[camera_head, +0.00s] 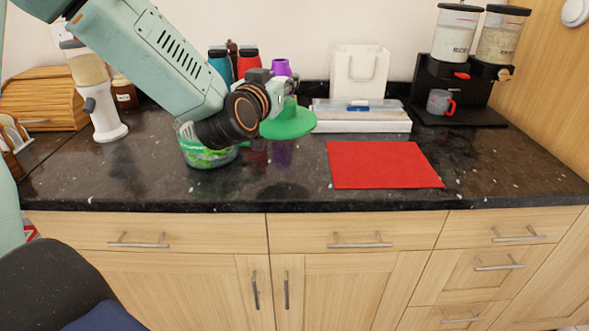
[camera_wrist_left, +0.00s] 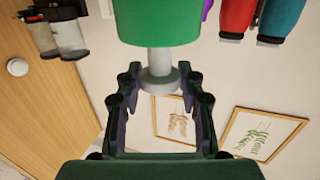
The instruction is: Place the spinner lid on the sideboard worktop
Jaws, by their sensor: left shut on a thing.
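The spinner lid (camera_head: 290,123) is a green disc with a grey knob. In the head view it hangs tilted above the dark worktop (camera_head: 250,188). My left gripper (camera_head: 280,88) is shut on the lid's knob. In the left wrist view the green lid (camera_wrist_left: 158,22) fills the top middle, and its grey knob (camera_wrist_left: 159,72) sits between the fingers of my left gripper (camera_wrist_left: 157,82). A clear spinner bowl (camera_head: 208,152) with green contents stands on the worktop, partly behind my left wrist. My right gripper is not in view.
A red mat (camera_head: 384,165) lies on the worktop to the right of the lid. A white box (camera_head: 360,122), a paper bag (camera_head: 360,72) and bottles (camera_head: 247,65) stand along the back. A dispenser (camera_head: 457,90) with a mug (camera_head: 439,102) stands at right. The front middle is clear.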

